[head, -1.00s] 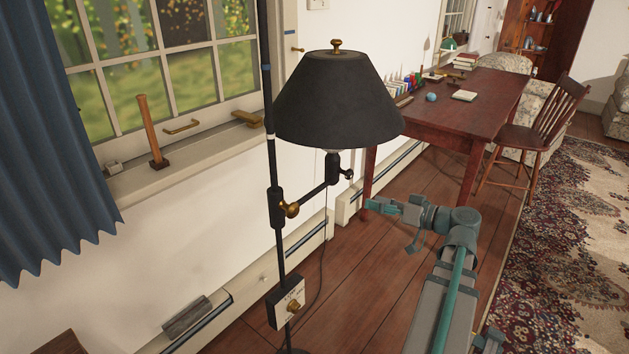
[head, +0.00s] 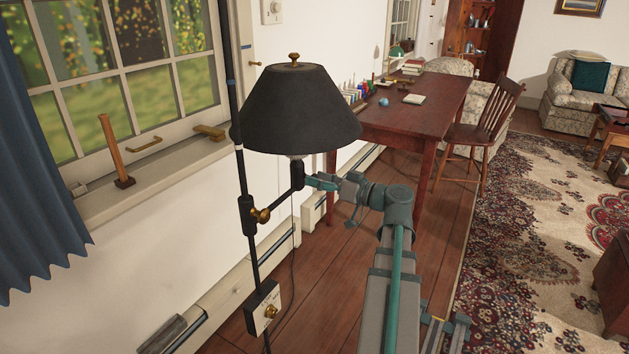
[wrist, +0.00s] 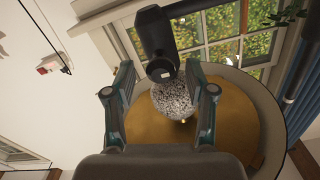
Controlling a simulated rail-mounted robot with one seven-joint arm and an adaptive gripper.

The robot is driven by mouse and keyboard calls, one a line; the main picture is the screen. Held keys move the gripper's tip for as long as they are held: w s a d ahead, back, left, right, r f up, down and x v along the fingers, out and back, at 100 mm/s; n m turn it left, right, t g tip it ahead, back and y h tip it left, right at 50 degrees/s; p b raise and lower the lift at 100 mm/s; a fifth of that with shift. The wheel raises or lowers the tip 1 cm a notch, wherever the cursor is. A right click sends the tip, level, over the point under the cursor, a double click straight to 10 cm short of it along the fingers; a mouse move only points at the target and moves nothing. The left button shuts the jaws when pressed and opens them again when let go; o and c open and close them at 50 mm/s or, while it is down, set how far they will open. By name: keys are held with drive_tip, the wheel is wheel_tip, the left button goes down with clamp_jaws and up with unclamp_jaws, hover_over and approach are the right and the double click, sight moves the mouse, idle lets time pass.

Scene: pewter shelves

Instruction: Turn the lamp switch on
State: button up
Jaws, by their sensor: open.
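The floor lamp has a black shade (head: 300,110), a black pole (head: 247,215) and a black socket (head: 297,176) on a side arm. A switch box (head: 262,307) with a pale face and a small brass knob sits low on the pole. The lamp looks unlit. My gripper (head: 318,183) is open, just right of the socket below the shade. In the wrist view, its fingers (wrist: 160,80) stand on either side of the black socket (wrist: 158,40) and speckled bulb (wrist: 172,97), under the gold shade lining (wrist: 225,125). I cannot tell whether they touch.
A window sill (head: 150,180) with a wooden-handled hammer (head: 115,150) lies left behind the lamp. A blue curtain (head: 35,180) hangs at the left. A red-brown table (head: 440,105) and a chair (head: 490,125) stand beyond my arm. Wooden floor is clear beside the lamp.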

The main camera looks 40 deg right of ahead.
drive_tip(key=shift+w+a, duration=0.25)
drive_tip(key=shift+w, duration=0.45)
drive_tip(key=shift+c, duration=0.3)
clamp_jaws()
